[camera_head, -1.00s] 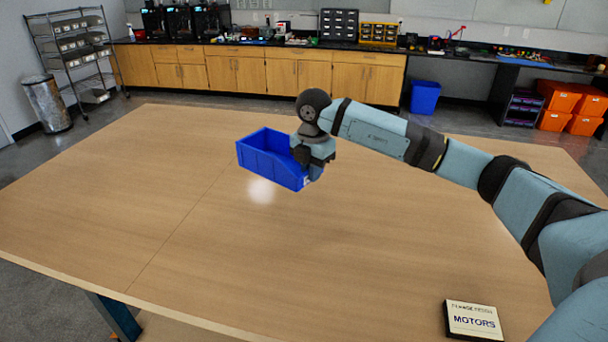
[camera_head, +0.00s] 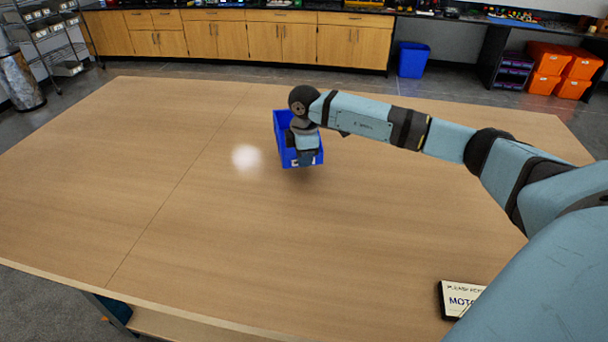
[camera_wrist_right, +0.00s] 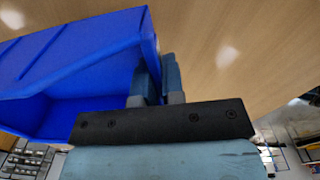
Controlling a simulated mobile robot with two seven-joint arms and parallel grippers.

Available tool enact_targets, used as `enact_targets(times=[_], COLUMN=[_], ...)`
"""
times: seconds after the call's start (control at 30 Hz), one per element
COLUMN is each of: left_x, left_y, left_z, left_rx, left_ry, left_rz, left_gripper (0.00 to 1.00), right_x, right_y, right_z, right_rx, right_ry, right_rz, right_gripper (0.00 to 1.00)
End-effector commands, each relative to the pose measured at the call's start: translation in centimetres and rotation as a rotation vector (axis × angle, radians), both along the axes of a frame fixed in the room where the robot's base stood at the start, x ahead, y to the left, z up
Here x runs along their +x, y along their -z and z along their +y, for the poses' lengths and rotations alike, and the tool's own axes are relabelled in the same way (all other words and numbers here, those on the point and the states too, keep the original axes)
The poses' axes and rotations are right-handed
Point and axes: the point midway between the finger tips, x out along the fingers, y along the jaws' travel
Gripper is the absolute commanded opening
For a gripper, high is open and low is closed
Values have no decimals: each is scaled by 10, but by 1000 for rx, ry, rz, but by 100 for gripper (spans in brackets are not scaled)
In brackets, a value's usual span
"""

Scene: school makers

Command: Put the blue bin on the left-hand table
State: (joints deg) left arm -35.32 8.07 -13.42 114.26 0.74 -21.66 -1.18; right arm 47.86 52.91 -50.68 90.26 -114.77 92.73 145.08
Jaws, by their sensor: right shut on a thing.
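The blue bin (camera_head: 282,128) is over the right-hand table (camera_head: 370,230), toward its far side and right of the seam. It is upright, its open top facing up. My right gripper (camera_head: 306,157) is shut on the bin's near wall. In the right wrist view the fingers (camera_wrist_right: 155,90) pinch the edge of the bin (camera_wrist_right: 75,60). I cannot tell for sure whether its base touches the wood. The left-hand table (camera_head: 110,160) lies left of the seam and is bare. My left gripper is not in view.
A small "MOTORS" sign (camera_head: 458,299) lies at the near right of the table. Beyond the tables stand wooden cabinets (camera_head: 215,38), another blue bin (camera_head: 412,60) on the floor and orange bins (camera_head: 548,60). A wire shelf (camera_head: 55,45) is at the far left.

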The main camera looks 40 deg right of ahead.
Motion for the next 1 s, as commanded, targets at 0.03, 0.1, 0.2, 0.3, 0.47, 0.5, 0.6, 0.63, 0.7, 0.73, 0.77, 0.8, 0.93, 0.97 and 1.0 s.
enact_targets(times=[0.03,0.1,0.2,0.3,0.47,0.5,0.6,0.63,0.7,0.73,0.77,0.8,0.93,0.97,1.0], left_x=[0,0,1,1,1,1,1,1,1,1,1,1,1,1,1], left_y=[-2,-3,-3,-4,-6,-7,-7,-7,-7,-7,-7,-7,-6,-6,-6], left_z=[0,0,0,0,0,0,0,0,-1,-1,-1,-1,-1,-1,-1], left_rx=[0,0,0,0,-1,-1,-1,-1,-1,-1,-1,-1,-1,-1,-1], left_ry=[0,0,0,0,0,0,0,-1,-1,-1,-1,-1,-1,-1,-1], left_rz=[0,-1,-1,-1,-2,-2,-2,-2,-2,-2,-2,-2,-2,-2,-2], left_gripper=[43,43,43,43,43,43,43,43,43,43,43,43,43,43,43], right_x=[0,0,0,0,0,0,0,0,0,0,0,0,0,0,0], right_y=[9,18,26,32,54,61,70,70,70,70,70,70,73,72,72], right_z=[0,0,0,0,0,0,0,0,0,0,0,0,0,0,0], right_rx=[-1,-1,0,-1,-1,0,-1,-1,-1,-1,-1,-1,-1,-1,-1], right_ry=[1,0,1,1,0,0,-1,0,-1,-1,-1,-1,0,0,0], right_rz=[2,0,0,0,2,2,0,0,0,0,0,0,0,0,0], right_gripper=[0,0,0,0,0,0,0,0,0,0,0,0,11,18,27])
